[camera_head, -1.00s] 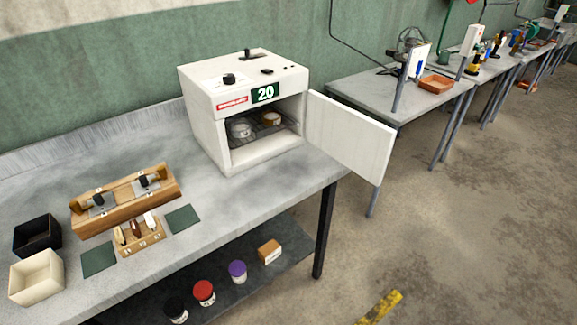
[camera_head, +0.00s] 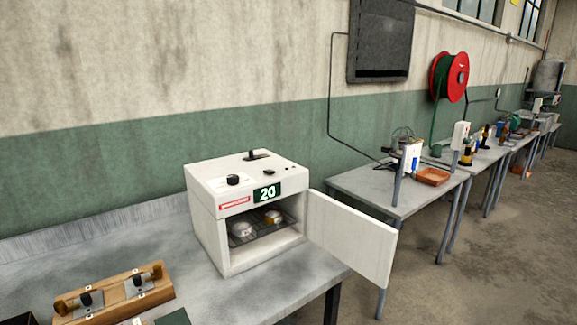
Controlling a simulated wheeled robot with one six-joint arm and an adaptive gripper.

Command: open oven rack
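The white oven (camera_head: 222,248) stands on the grey workbench, near its right end. Its door (camera_head: 352,240) is swung wide open to the right. A dark wire rack (camera_head: 262,238) lies inside the oven and appears to be within the cavity. A pale metallic container (camera_head: 242,230) sits on the rack at the left, and a small tan-brown container (camera_head: 273,216) sits farther back at the right. The oven's green display reads 20. My gripper is not in view.
A wooden holder (camera_head: 118,300) with dark-handled tools is on the workbench (camera_head: 55,262) at the lower left. The bench between holder and oven is clear. Another table (camera_head: 385,188) with equipment and an orange tray (camera_head: 432,177) stands behind the open door.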

